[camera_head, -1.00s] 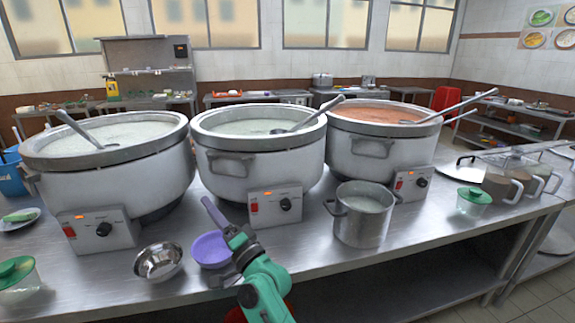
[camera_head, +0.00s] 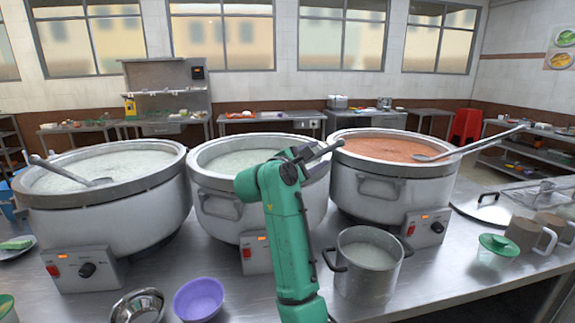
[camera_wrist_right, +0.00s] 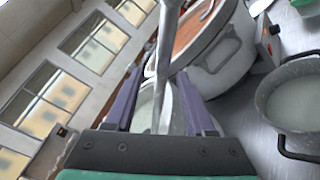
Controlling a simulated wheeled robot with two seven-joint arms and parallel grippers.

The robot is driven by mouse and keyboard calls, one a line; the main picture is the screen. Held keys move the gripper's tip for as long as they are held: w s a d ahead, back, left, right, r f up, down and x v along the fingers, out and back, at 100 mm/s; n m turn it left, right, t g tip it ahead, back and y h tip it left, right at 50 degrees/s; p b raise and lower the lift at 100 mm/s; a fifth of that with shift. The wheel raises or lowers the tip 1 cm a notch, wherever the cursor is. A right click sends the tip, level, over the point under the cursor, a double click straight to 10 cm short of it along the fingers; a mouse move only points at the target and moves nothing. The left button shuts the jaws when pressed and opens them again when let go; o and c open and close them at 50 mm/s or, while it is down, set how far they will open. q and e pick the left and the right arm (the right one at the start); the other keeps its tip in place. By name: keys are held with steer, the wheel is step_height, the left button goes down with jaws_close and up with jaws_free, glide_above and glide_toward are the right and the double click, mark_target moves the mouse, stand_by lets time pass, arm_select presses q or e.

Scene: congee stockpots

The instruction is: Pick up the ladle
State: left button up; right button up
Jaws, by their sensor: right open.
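The middle white stockpot (camera_head: 225,205) holds pale congee and a grey metal ladle. In the head view my right gripper (camera_head: 305,152) is above this pot's right side, and only the upper end of the ladle's handle (camera_head: 330,148) shows beside it. My arm hides the rest of the ladle. In the right wrist view the ladle's handle (camera_wrist_right: 164,50) runs between the two purple fingers of the open gripper (camera_wrist_right: 160,78), with gaps on both sides. My left gripper is not in view.
Stockpots with their own ladles stand at left (camera_head: 110,215) and right (camera_head: 385,190). A small steel pot (camera_head: 365,285), a purple bowl (camera_head: 198,300) and a metal bowl (camera_head: 138,306) stand in front. A green-lidded container (camera_head: 497,245) is at the right.

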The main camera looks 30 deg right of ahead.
steer(key=p+x, duration=0.2)
steer(key=x, duration=0.3)
steer(key=shift+d+f+p, duration=0.1)
steer(key=shift+f+p, duration=0.1)
steer(key=shift+p, duration=0.2)
steer(key=shift+r, duration=0.1)
steer(key=c, duration=0.8)
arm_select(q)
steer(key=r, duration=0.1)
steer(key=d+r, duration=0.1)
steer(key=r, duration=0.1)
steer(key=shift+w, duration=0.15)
arm_select(e)
jaws_close()
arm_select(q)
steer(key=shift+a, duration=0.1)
